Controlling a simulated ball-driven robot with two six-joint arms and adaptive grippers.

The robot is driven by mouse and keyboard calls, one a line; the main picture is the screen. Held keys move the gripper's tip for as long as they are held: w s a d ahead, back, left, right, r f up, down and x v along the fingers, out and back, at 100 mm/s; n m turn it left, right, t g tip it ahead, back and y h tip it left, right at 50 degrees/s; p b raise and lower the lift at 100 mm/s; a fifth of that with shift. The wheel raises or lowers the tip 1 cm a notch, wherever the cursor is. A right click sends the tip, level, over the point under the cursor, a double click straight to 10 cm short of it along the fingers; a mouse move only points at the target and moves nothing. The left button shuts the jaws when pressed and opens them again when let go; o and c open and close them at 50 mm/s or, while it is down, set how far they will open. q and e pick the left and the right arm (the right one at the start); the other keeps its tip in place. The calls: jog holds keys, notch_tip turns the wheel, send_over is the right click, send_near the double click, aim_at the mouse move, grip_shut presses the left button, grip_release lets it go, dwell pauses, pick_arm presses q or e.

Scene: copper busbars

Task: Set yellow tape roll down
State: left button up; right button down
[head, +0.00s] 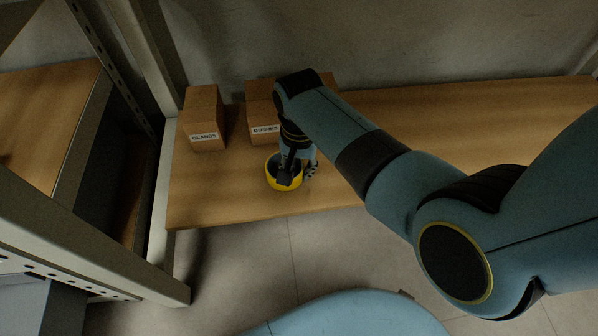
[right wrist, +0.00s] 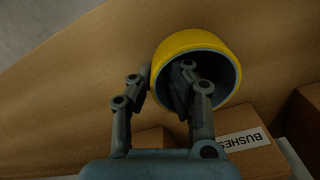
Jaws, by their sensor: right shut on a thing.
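The yellow tape roll (head: 284,184) is at the wooden shelf board (head: 230,204), in front of the cardboard boxes in the head view. It is a yellow ring with a dark inside. In the right wrist view the roll (right wrist: 194,41) sits at the fingers, and its opening faces partly toward the camera. My right gripper (head: 299,173) is shut on the roll's wall. In the right wrist view one finger of the gripper (right wrist: 165,78) is inside the ring and the other is outside. I cannot tell whether the roll touches the board. My left gripper is not in view.
A cardboard box labelled GLANDS (head: 205,120) and one labelled BUSHES (head: 262,110) stand behind the roll. A box partly hidden by my right arm is beside them. A metal rack post (head: 150,60) rises at the left. The board to the right is clear.

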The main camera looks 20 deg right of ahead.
jog(key=shift+f, duration=0.15)
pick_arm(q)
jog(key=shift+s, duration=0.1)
pick_arm(e)
jog(key=c, duration=1.3)
grip_release()
jog(key=shift+c, duration=0.2)
